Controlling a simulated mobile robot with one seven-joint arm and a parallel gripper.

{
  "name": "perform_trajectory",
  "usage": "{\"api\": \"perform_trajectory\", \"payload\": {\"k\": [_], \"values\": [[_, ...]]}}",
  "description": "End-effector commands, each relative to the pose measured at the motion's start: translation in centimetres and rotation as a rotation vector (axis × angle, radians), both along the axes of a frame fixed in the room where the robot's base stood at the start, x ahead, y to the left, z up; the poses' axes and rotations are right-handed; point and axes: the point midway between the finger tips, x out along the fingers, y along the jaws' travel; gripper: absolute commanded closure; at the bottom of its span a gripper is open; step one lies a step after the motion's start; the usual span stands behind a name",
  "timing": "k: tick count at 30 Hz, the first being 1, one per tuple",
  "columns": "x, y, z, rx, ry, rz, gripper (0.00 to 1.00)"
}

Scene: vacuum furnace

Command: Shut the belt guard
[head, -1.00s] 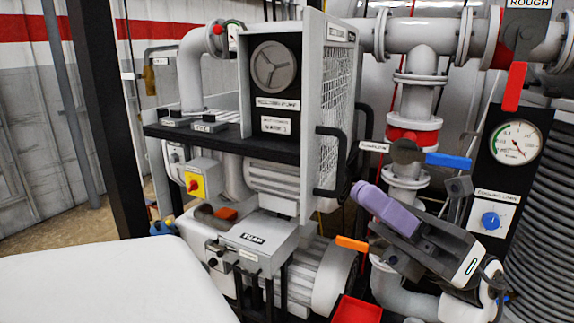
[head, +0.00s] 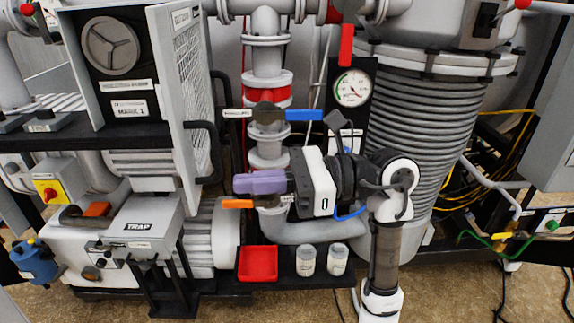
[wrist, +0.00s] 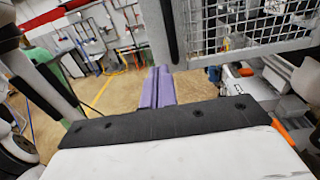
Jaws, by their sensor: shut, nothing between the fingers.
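The belt guard (head: 190,90) is a pale panel with wire mesh, at the left in the head view. It projects toward the camera beside a dark plate with a grey pulley wheel (head: 110,45), which is uncovered on the side I see. A black bar handle (head: 214,160) sits on the guard's right face. My gripper (head: 238,184), with purple fingers, is shut and empty. It points left, to the right of the handle and apart from it in the head view. In the wrist view, the shut fingers (wrist: 157,88) show below and left of the guard's mesh (wrist: 250,25).
A vertical pipe with valves (head: 267,80) stands behind my gripper, with a blue lever (head: 303,115) above it and an orange lever (head: 238,204) just below. A red tray (head: 258,264) and two jars (head: 306,260) sit lower down. A ribbed column (head: 425,130) stands at right.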

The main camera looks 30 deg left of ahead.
Motion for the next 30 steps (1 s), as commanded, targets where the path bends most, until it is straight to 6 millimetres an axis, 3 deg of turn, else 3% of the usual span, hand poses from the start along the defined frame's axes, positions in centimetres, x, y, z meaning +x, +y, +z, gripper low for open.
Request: {"api": "perform_trajectory", "payload": {"k": [3, 10, 30], "values": [[-1.5, 1.9, 0.4, 0.000, 0.002, 0.005, 1.00], [-3.0, 4.0, 0.2, 0.000, 0.002, 0.002, 1.00], [-3.2, 4.8, -0.2, -0.001, -0.001, -0.022, 1.00]]}}
